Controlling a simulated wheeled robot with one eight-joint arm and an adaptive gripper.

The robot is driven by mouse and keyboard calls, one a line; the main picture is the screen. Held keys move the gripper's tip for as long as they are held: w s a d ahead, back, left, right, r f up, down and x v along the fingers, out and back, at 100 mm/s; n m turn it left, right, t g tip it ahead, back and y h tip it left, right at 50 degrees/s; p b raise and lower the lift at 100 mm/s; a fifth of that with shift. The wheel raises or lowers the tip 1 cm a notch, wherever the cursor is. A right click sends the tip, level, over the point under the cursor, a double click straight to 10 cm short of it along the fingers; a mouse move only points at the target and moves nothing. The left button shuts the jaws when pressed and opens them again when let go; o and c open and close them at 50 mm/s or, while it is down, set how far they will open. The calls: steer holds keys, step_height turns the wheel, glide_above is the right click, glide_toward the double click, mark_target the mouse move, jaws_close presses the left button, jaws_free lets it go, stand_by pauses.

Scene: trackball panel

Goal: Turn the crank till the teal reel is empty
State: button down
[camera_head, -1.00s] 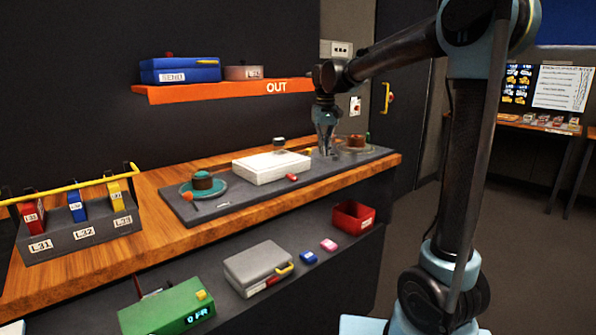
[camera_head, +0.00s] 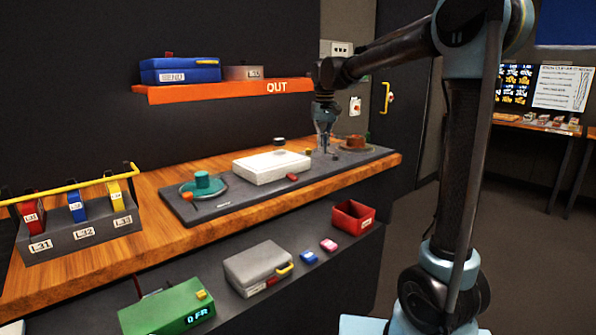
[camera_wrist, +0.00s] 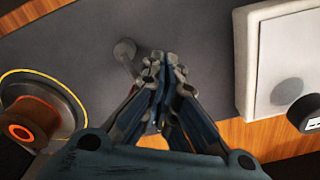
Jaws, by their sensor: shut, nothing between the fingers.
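The teal reel (camera_head: 203,184) stands at the left end of the dark panel (camera_head: 240,203); its teal hub shows with no brown winding visible around it. A copper-brown reel (camera_head: 353,142) stands at the right end and also shows in the wrist view (camera_wrist: 32,122). My gripper (camera_head: 327,152) points down just left of the brown reel. In the wrist view its fingers (camera_wrist: 162,62) are together and empty. A grey round-ended bar (camera_wrist: 125,50), probably the crank, lies beside the fingertips; I cannot tell whether they touch it.
A white box (camera_head: 271,167) with a dark knob (camera_head: 279,141) behind it stands between the reels. A small red piece (camera_head: 292,177) lies in front of it. An orange shelf (camera_head: 225,92) hangs above. A lower shelf holds a grey case (camera_head: 257,266) and a red bin (camera_head: 353,216).

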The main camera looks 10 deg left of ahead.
step_height(320, 180, up, 8)
stand_by(1.0)
steer(key=shift+d, duration=0.1)
steer(key=s+d+f+m, duration=0.1)
steer(key=s+d+f, duration=0.2)
steer(key=s+d, duration=0.3)
steer(key=s+d+f+t, duration=0.1)
steer(key=s+d+f, duration=0.3)
steer(key=d, duration=0.4)
steer(key=s+d+f+m, duration=0.1)
steer(key=s+d+f, duration=0.2)
steer(key=s+d, duration=0.25)
steer(key=s+d+f+m, duration=0.1)
steer(key=s+d+f, duration=0.4)
steer(key=f, duration=0.5)
steer(key=s+d+f+m+t, duration=0.1)
steer(key=s+d+f, duration=0.4)
steer(key=s+f, duration=0.4)
steer(key=shift+s+d+f, duration=0.2)
steer(key=shift+s+f, duration=0.2)
steer(key=shift+s, duration=0.25)
